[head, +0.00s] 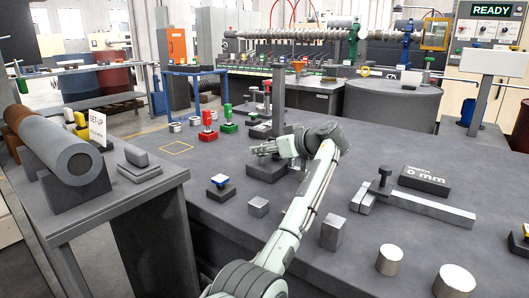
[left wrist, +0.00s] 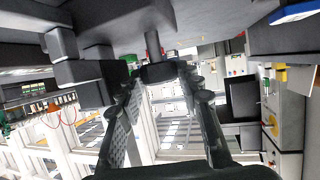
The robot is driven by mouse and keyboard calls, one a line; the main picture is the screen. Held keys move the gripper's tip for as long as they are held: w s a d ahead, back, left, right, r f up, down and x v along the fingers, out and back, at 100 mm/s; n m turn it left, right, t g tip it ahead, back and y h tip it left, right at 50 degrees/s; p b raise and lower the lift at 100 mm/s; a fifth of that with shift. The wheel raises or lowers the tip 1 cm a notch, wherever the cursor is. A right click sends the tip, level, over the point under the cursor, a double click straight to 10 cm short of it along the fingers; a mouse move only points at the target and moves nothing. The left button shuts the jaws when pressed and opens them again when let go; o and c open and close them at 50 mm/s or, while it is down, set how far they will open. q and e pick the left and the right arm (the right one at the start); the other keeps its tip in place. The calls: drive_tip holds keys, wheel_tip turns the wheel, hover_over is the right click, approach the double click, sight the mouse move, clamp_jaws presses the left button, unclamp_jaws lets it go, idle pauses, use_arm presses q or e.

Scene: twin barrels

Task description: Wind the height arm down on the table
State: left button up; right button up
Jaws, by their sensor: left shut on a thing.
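A dark height stand rises from the table just behind my left gripper. Its post (head: 276,98) is upright, and a dark block, perhaps the height arm (head: 259,132), sits low beside it. My left gripper (head: 258,149) reaches in from the right above the dark base (head: 262,170). In the left wrist view my left gripper (left wrist: 165,85) has its fingertips closed in on a dark knob-like part (left wrist: 160,72) with a thin dark stem (left wrist: 153,43). The fingers hide part of it. My right gripper is in neither view.
A width gauge (head: 420,205) and its "0 mm" sign (head: 425,178) lie at right on the table. Steel blocks (head: 332,232) and cylinders (head: 390,260) stand in front. A blue-topped piece (head: 220,182) stands left of my arm; red (head: 207,118) and green (head: 228,113) handled pieces stand behind.

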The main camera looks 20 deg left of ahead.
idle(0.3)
use_arm(q)
drive_tip(key=o, duration=1.2)
drive_tip(key=shift+c, duration=0.2)
drive_tip(key=shift+d, duration=0.1)
drive_tip(key=v, duration=0.7)
drive_tip(key=shift+s+d+r, duration=0.25)
drive_tip(key=shift+d, duration=0.05)
